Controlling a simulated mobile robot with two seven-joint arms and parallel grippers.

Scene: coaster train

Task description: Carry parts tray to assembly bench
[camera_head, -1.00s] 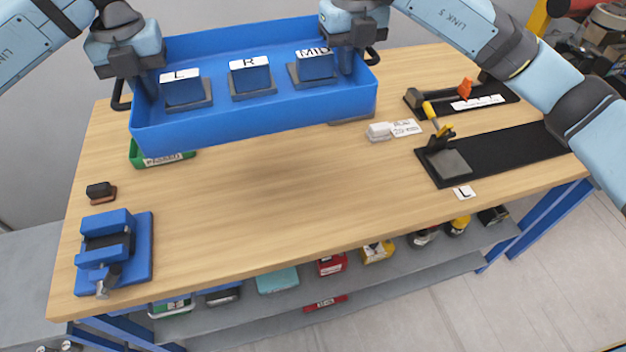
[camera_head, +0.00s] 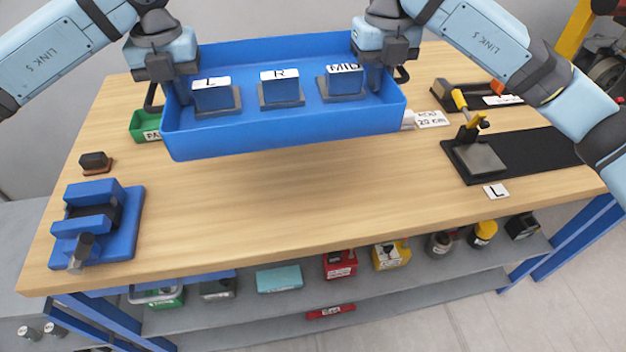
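The blue parts tray (camera_head: 285,138) hangs level above the back middle of the wooden assembly bench (camera_head: 260,205). Inside it stand three blue blocks on dark bases, labelled L (camera_head: 212,97), R (camera_head: 280,92) and MID (camera_head: 345,82). My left gripper (camera_head: 172,88) is at the tray's left end and my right gripper (camera_head: 388,75) is at its right end. Both point down at the end walls, next to the dark handles. Their fingertips are largely hidden, but the tray is held up between them.
A blue vise (camera_head: 98,225) stands at the bench's front left, with a brush-like block (camera_head: 95,162) behind it. A green bin (camera_head: 146,126) is at back left. A black fixture with a yellow-handled clamp (camera_head: 480,158) and an L card (camera_head: 496,191) are at right. The bench middle is clear.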

